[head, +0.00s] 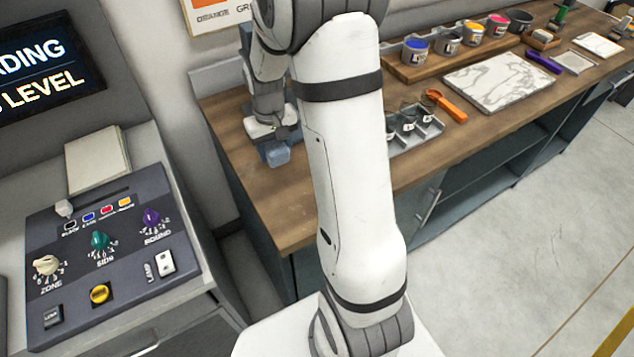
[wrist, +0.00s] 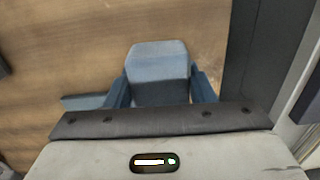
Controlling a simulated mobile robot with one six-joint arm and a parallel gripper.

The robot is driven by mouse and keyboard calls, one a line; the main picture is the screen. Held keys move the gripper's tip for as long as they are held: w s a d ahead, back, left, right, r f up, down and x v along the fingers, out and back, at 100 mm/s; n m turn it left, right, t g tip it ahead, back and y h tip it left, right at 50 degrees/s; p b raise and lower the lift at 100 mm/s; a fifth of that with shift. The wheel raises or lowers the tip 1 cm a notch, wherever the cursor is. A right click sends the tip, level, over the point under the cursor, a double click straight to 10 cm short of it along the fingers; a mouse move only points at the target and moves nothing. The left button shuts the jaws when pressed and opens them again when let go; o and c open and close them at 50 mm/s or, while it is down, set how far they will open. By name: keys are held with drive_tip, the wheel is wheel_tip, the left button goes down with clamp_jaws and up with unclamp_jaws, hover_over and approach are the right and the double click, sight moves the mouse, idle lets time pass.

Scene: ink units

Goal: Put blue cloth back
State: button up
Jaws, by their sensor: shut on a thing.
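The blue cloth (wrist: 158,72) is a folded, block-like blue pad between my gripper's fingers in the wrist view. My gripper (wrist: 160,92) is shut on it, with a finger on each side. In the head view, the cloth (head: 277,154) shows under my gripper (head: 272,138), at the left end of the wooden worktop (head: 240,150). I cannot tell whether the cloth touches the worktop or hangs just above it. A flat blue piece (wrist: 83,102) shows left of the fingers in the wrist view; I cannot tell what it belongs to.
Right of my arm are a metal tray with small glasses (head: 412,128), an orange-handled tool (head: 446,104), a marbled slab (head: 499,82) and ink pots on a wooden stand (head: 440,62). A control panel (head: 105,245) stands at left.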

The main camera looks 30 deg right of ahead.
drive_tip(key=s+d+r+b, duration=0.3)
drive_tip(key=s+d+r, duration=0.1)
drive_tip(key=s+d, duration=0.35)
wheel_tip(320, 180, down, 9)
drive_tip(key=shift+f+p, duration=0.15)
drive_tip(key=shift+p, duration=0.3)
drive_tip(key=shift+f, duration=0.25)
drive_tip(key=o, duration=0.9)
drive_tip(key=shift+r, duration=0.1)
drive_tip(key=shift+o, duration=0.2)
